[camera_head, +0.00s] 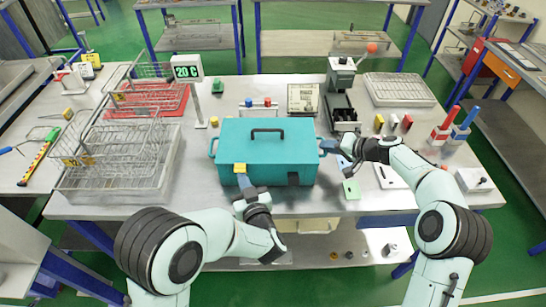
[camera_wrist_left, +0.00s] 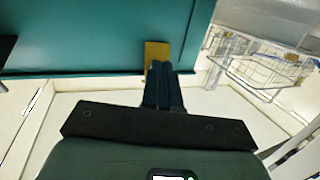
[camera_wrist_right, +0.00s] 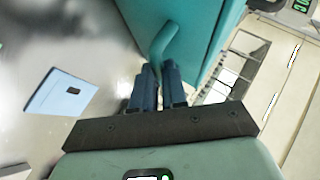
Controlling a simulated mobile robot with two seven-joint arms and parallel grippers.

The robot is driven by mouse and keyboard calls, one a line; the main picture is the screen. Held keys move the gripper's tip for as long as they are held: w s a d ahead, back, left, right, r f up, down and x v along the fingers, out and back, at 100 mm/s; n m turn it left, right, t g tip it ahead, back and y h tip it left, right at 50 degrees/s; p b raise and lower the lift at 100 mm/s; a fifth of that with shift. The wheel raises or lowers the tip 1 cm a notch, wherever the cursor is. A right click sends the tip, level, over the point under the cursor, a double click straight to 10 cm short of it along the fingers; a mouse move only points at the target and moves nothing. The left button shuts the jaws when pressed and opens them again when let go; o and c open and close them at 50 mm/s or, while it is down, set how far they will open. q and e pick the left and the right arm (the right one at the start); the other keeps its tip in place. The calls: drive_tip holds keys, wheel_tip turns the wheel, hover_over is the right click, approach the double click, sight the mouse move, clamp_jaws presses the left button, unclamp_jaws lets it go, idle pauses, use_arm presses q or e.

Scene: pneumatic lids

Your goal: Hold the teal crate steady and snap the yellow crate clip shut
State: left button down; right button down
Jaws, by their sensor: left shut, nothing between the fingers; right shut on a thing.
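The teal crate (camera_head: 265,155) stands on the steel bench, its lid down, with a dark handle (camera_head: 266,131) on top. The yellow clip (camera_head: 240,168) is on the crate's front, left of its middle. My left gripper (camera_head: 243,182) is shut and empty, its tips at the clip's lower part; in the left wrist view they overlap the yellow clip (camera_wrist_left: 157,50), and I cannot tell whether the clip is latched. My right gripper (camera_head: 327,147) is shut on the crate's right side handle, a teal loop (camera_wrist_right: 163,42) in the right wrist view.
Wire baskets (camera_head: 115,150) stand left of the crate. A digital display (camera_head: 187,72) stands behind it on the left. A grey machine (camera_head: 341,95) stands behind right. The bench's front edge is close.

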use_arm(q)
drive_tip(key=shift+w+r, duration=0.15)
drive_tip(key=shift+w, duration=0.1)
idle(0.4)
drive_tip(key=shift+s, duration=2.5)
drive_tip(key=shift+s, duration=0.1)
drive_tip(key=v, duration=1.2)
drive_tip(key=shift+a, duration=0.1)
use_arm(e)
drive_tip(key=c, duration=1.1)
unclamp_jaws()
